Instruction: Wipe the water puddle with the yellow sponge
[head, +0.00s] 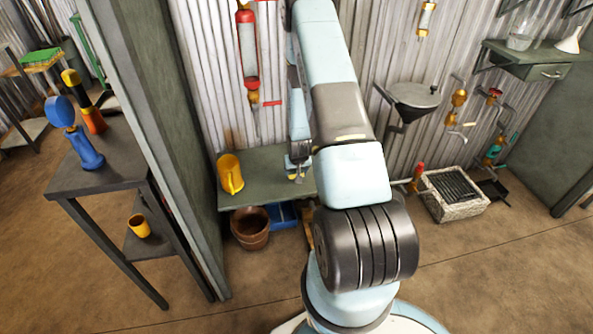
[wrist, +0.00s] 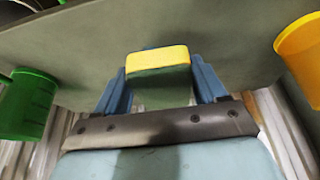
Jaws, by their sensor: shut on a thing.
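The sponge (wrist: 157,60), with a yellow layer and a dark green layer, sits between the two blue fingers of my gripper (wrist: 160,82) in the wrist view. The fingers are shut on its sides. In the head view my gripper (head: 298,168) is over the grey-green bench (head: 265,165) by the corrugated wall, partly hidden by my arm, and the sponge cannot be made out there. I cannot tell whether the sponge touches the bench top (wrist: 75,45). I cannot make out the water puddle in either view.
A yellow jug (head: 230,173) stands on the bench left of my gripper; it shows at right in the wrist view (wrist: 300,55). A green container (wrist: 25,103) is at left there. A brown pot (head: 250,228) and a blue object (head: 284,215) are below the bench.

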